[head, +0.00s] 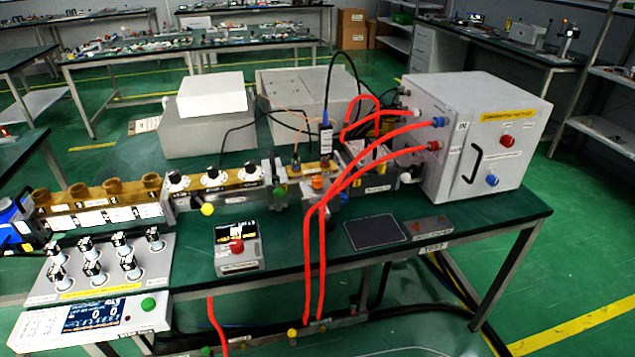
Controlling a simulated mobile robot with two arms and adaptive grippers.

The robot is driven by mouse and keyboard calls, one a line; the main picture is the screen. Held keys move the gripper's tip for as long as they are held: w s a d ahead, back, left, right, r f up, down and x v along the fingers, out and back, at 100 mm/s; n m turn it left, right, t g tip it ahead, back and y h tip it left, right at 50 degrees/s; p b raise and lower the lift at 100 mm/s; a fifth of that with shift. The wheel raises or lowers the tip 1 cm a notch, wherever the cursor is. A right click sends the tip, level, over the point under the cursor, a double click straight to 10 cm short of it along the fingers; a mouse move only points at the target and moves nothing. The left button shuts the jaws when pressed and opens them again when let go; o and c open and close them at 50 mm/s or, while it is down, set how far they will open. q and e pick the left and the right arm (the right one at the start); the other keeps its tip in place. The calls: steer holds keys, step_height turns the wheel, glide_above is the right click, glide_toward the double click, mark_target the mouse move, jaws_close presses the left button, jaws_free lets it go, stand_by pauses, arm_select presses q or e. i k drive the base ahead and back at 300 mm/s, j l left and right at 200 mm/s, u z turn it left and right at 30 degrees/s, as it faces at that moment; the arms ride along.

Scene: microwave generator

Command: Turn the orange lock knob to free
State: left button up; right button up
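A small orange knob (318,183) sits on top of a metal block near the middle of the bench, at the right part of the waveguide line. Red hoses pass close to its right side. The knob is too small to tell which way it is turned or to read any marking. Neither of my grippers shows in the head view.
Two red hoses (308,255) loop from the grey cabinet (470,140) down over the bench's front edge. A meter box with a red button (237,247) stands front left of the knob. A dark pad (375,232) lies front right. Green bench top (285,240) is bare between them.

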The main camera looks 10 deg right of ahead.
mark_target(316, 181)
steer(key=i+l, duration=0.1)
steer(key=l, duration=0.55)
steer(key=i+l, duration=0.1)
steer(key=l, duration=0.55)
steer(key=i+l, duration=0.1)
steer(key=l, duration=0.5)
steer(key=u, duration=0.05)
